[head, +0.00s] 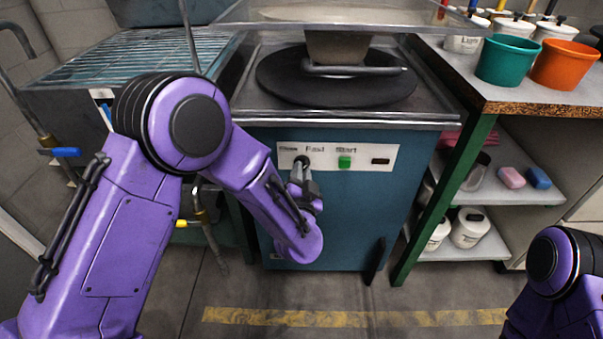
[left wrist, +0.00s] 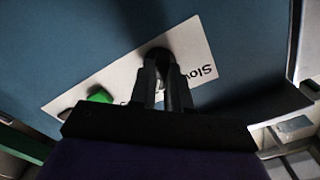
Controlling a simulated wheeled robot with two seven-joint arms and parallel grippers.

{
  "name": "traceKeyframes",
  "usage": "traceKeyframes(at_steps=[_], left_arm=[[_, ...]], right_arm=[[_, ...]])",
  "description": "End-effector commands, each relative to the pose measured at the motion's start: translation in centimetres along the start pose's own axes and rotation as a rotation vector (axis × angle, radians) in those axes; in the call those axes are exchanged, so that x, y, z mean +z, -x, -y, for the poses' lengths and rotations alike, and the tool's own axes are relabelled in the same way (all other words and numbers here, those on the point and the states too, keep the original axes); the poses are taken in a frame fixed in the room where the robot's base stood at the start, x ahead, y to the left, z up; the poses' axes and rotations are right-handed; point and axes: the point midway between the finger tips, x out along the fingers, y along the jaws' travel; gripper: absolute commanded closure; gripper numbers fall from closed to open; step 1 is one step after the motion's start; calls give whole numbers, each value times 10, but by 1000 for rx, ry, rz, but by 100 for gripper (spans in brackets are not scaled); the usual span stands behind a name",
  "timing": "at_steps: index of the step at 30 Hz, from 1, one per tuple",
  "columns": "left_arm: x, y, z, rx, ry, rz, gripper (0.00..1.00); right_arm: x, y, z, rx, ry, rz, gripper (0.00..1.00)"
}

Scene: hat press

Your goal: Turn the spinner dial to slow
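The spinner dial (head: 302,160) is a small dark knob on the white label panel of the blue machine. In the head view, the panel reads "Fast" just right of the dial, and a partly blurred word stands to its left. In the left wrist view the dial (left wrist: 160,54) sits at the fingertips, with "Slow" printed beside it. My left gripper (head: 302,172) reaches the dial from below and in front. Its two fingers (left wrist: 163,72) are close together, one on each side of the knob, and look shut on it. The dial's pointer is hidden. My right gripper is out of view.
A green start button (head: 344,162) is right of the dial on the same panel. A dark round plate (head: 335,85) tops the machine. A wire rack (head: 140,55) stands left. A bench (head: 535,98) with green and orange buckets stands right. The floor in front is clear.

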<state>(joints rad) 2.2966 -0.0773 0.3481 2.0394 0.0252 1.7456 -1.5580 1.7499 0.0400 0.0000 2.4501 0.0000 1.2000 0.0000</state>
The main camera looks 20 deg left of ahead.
Motion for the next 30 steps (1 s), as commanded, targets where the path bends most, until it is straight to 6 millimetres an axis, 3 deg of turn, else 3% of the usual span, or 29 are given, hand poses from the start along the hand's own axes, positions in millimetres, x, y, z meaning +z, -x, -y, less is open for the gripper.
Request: traceKeyframes(at_steps=[13,30], left_arm=[[-2,0,0,0,129,0,100],[-2,0,-1,1,649,0,100]], right_arm=[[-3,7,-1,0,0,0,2],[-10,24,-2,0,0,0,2]])
